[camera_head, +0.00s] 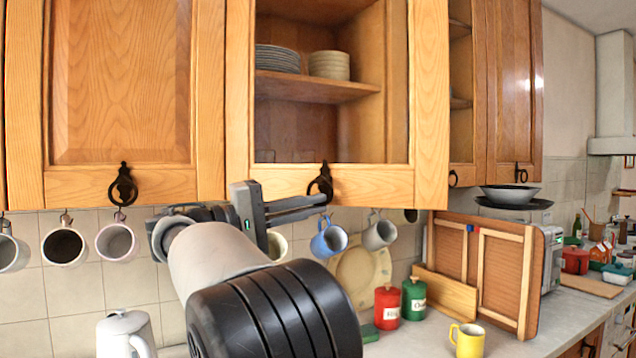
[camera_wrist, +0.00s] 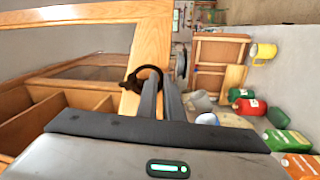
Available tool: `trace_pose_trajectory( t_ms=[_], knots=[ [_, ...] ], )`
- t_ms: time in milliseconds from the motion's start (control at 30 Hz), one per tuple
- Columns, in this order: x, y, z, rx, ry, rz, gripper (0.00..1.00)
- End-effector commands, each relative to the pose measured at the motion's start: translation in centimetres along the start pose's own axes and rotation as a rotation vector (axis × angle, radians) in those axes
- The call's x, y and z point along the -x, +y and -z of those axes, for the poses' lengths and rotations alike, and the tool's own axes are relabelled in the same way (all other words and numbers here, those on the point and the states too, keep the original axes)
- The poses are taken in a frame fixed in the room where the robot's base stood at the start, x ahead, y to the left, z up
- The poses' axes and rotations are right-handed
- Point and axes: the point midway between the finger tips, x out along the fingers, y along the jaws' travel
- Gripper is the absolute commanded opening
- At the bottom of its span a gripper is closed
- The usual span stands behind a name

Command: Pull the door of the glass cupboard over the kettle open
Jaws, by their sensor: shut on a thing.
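The glass cupboard (camera_head: 429,120) is in the middle of the head view, with plates and bowls behind its pane. Its wooden door frame also shows in the wrist view (camera_wrist: 85,15). The door's right edge stands out in front of the neighbouring cupboard, so it looks slightly open, hinged at the left. A dark ring handle (camera_head: 325,172) hangs on the bottom rail; it also shows in the wrist view (camera_wrist: 152,69). The kettle (camera_head: 124,335) stands at the lower left, partly cut off.
Hanging mugs (camera_head: 328,238) line the wall under the cupboards, close to my gripper. A closed wooden cupboard (camera_head: 120,80) is at the left. Red (camera_head: 387,308) and green (camera_head: 414,300) canisters and a yellow mug (camera_head: 468,340) stand on the counter. A wooden panel (camera_head: 500,265) leans at right.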

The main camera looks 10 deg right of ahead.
Motion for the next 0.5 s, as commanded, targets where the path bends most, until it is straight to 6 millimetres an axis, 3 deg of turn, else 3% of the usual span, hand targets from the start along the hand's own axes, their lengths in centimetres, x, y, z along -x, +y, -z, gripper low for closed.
trace_pose_trajectory(
  t_ms=[33,500],
  knots=[
    [0.9,1.1,0.0,0.01,-0.039,-0.008,0.0],
    [6.9,2.2,-2.3,0.046,-0.334,-0.054,0.0]
  ],
)
